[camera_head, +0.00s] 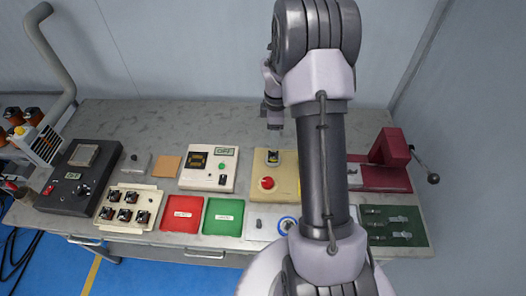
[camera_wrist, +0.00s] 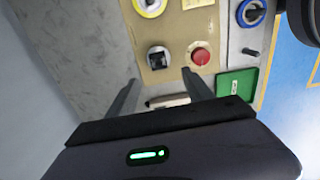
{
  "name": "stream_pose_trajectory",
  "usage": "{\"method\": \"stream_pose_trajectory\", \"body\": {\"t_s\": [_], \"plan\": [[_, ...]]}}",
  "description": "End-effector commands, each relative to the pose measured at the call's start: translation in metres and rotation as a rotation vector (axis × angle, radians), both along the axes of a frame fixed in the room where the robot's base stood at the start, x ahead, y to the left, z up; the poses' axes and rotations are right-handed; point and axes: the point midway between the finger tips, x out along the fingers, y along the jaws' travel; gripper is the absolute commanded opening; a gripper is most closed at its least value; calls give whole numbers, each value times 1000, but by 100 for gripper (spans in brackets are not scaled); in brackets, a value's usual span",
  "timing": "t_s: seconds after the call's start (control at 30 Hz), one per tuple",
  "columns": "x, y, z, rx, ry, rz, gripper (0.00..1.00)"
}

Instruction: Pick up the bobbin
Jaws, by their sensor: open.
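The bobbin cannot be singled out with certainty. A yellow-rimmed round, spool-like part (camera_wrist: 150,6) shows at the top edge of the wrist view, on the beige panel (camera_wrist: 178,28). A blue-rimmed round part (camera_wrist: 251,12) lies on the grey plate beside that panel; it also shows in the head view (camera_head: 286,225), partly behind my arm. My gripper (camera_wrist: 160,77) is open, with nothing seen held between its fingers. In the head view my gripper (camera_head: 273,120) hangs above the back of the bench, behind the beige panel.
The beige panel carries a red button (camera_head: 267,183) and a black-and-white part (camera_wrist: 158,58). A white box (camera_head: 208,167), red tray (camera_head: 182,214) and green tray (camera_head: 223,216) stand left of it. A dark red cranked machine (camera_head: 390,147) stands right. My arm hides the bench's middle right.

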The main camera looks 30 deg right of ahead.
Motion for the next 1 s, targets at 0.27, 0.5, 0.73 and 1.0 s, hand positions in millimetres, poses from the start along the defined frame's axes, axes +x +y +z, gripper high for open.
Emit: {"method": "stream_pose_trajectory", "body": {"t_s": [0.27, 0.5, 0.73, 1.0], "plan": [[0, 1, -63, 1, 1, -1, 60], [1, -1, -94, 1, 2, -3, 60], [3, -2, -118, 0, -1, -2, 60], [3, -2, -117, 0, -1, -2, 27]]}}
